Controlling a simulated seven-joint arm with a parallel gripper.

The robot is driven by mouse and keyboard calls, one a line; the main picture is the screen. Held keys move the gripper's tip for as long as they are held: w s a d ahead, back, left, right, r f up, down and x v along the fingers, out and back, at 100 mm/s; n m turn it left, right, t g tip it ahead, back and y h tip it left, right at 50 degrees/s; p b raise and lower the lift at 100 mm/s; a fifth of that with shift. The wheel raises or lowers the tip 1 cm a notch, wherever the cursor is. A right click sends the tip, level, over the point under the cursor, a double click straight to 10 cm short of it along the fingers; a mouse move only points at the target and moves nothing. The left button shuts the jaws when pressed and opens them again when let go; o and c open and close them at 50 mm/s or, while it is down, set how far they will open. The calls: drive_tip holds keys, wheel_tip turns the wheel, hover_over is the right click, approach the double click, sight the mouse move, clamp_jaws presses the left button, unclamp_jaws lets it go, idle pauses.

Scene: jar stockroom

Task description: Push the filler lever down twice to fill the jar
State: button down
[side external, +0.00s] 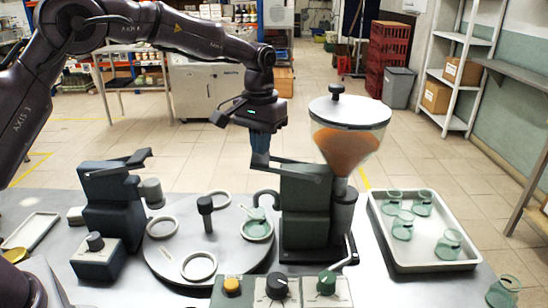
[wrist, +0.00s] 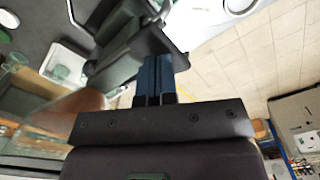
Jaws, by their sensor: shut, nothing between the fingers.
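The filler (side external: 305,210) is a dark green housing with a clear hopper (side external: 348,138) of orange filling on its right. Its dark lever (side external: 292,161) sticks out leftward at the top of the housing. My gripper (side external: 260,164) has blue fingers, shut and empty, pointing down at the lever's left end. In the wrist view, my fingertips (wrist: 153,62) overlap the dark lever end; I cannot tell whether they touch it. A glass jar (side external: 256,224) stands in a white ring on the round turntable, under the filler's curved spout; its contents are too small to tell.
The turntable (side external: 215,240) carries several white rings and a central post. A second dark machine (side external: 110,200) stands at left. A tray (side external: 383,240) of glass jars is at right, with another jar (side external: 503,292) at the front corner. A control panel (side external: 251,290) sits in front.

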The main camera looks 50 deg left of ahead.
sight(257, 166)
drive_tip(key=shift+s+a+f, duration=0.1)
drive_tip(key=shift+f, duration=1.35)
drive_tip(key=shift+s+a+f, duration=0.1)
drive_tip(key=shift+f, duration=1.3)
drive_tip(key=shift+r, duration=3.6)
drive_tip(key=shift+f, duration=0.1)
drive_tip(key=shift+s+a+f, duration=0.1)
drive_tip(key=shift+f, duration=1.65)
drive_tip(key=shift+s+a+f, duration=0.1)
drive_tip(key=shift+f, duration=1.65)
drive_tip(key=shift+r, duration=0.1)
drive_tip(key=shift+w+r, duration=0.1)
drive_tip(key=shift+r, duration=3.45)
